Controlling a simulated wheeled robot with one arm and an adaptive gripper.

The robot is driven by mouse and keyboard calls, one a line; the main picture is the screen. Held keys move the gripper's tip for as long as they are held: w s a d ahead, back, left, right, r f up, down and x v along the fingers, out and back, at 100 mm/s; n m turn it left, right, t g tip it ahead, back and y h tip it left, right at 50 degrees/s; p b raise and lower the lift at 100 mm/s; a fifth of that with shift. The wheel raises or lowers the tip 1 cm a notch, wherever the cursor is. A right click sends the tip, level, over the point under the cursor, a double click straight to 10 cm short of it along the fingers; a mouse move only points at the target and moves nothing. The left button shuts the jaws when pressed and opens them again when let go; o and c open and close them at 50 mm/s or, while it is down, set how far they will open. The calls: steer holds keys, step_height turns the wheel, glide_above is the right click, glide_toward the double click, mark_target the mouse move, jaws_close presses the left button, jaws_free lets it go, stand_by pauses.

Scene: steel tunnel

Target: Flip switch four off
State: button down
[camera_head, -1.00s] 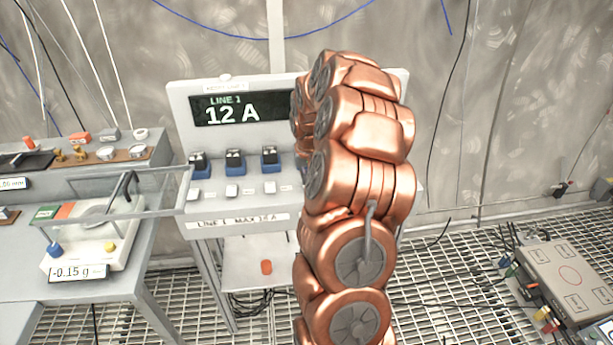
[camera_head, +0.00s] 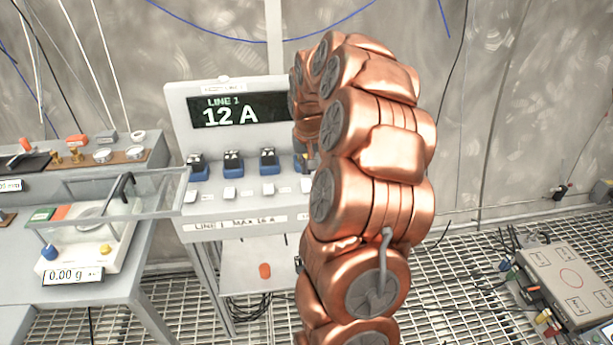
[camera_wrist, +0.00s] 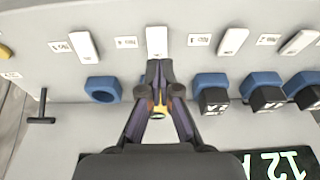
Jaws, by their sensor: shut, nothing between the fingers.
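The switch panel (camera_head: 181,118) is a light grey console with a row of white rocker-like switches (camera_head: 229,193) below blue sockets with black plugs (camera_head: 233,162). Its display (camera_head: 230,111) reads LINE 1, 12 A. The wrist view sees the panel upside down. There, my gripper (camera_wrist: 158,66) is shut and empty, its tips just beside the near end of one white switch (camera_wrist: 157,40), fourth by the row's order. I cannot tell whether they touch. My fingers largely hide the socket behind them. In the head view my arm hides the gripper and the panel's right side.
In the wrist view, an empty blue socket (camera_wrist: 103,89) is left of my fingers and another white switch (camera_wrist: 231,41) is right. A balance (camera_head: 78,250) reading 0.00 g stands on the left bench. A grey box (camera_head: 560,270) lies at right on the grating.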

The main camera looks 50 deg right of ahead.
step_height(320, 180, up, 7)
steer(key=s+a+b, duration=0.1)
steer(key=s+a, duration=0.1)
steer(key=shift+s+f, duration=0.2)
steer(key=shift+s, duration=0.15)
